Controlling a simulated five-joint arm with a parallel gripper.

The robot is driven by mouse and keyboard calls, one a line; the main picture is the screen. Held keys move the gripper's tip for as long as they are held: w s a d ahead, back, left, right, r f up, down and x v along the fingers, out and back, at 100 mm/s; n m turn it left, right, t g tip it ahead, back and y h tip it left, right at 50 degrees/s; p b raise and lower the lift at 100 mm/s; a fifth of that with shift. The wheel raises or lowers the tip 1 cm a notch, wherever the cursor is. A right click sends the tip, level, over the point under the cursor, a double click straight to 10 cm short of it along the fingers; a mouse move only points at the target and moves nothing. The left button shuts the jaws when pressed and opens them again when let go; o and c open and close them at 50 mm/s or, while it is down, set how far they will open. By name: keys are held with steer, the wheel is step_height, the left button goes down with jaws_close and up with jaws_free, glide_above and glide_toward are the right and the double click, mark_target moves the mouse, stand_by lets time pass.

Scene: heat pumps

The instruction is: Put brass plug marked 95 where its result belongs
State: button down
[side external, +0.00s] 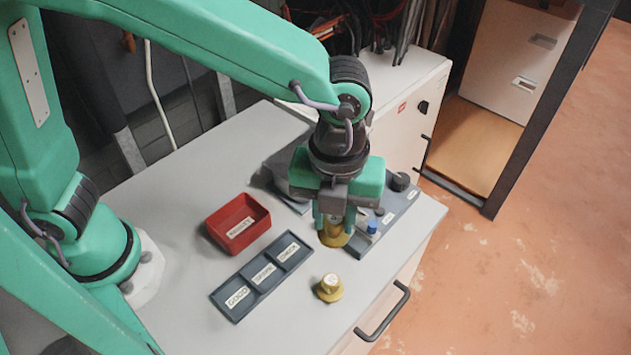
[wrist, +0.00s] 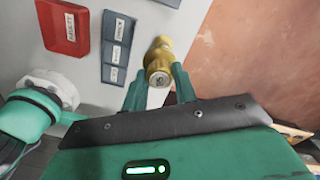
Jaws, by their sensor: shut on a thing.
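My gripper (side external: 334,217) points down, shut on a brass plug (side external: 335,238) beside the grey fixture. The wrist view also shows this plug (wrist: 158,77) between my green fingers, a number on its end face too small to read surely. I cannot tell whether it touches the table. Another brass plug (side external: 329,289) stands upright on the table nearer the side camera, its mark unreadable. A dark tray (side external: 251,293) has three empty labelled compartments, seemingly GOOD, SERVICE and CHECK from near to far. A red bin (side external: 238,223), seemingly labelled FAULTY, stands left of the tray and looks empty.
The grey fixture (side external: 399,211), with a blue button (side external: 373,227) and a dark knob (side external: 400,181), lies right of my gripper. A white cabinet (side external: 402,105) stands behind.

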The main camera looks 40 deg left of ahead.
steer(key=shift+s+a+r, duration=0.1)
steer(key=shift+s+a, duration=0.35)
steer(key=shift+s, duration=0.05)
steer(key=s+a+f+n, duration=0.2)
steer(key=s+a+n, duration=0.3)
steer(key=s+a, duration=0.7)
steer(key=shift+f, duration=0.2)
steer(key=shift+a, duration=0.1)
glide_above(241, 228)
steer(key=shift+f, duration=3.5)
steer(key=shift+f, duration=0.1)
steer(key=shift+f, duration=1.9)
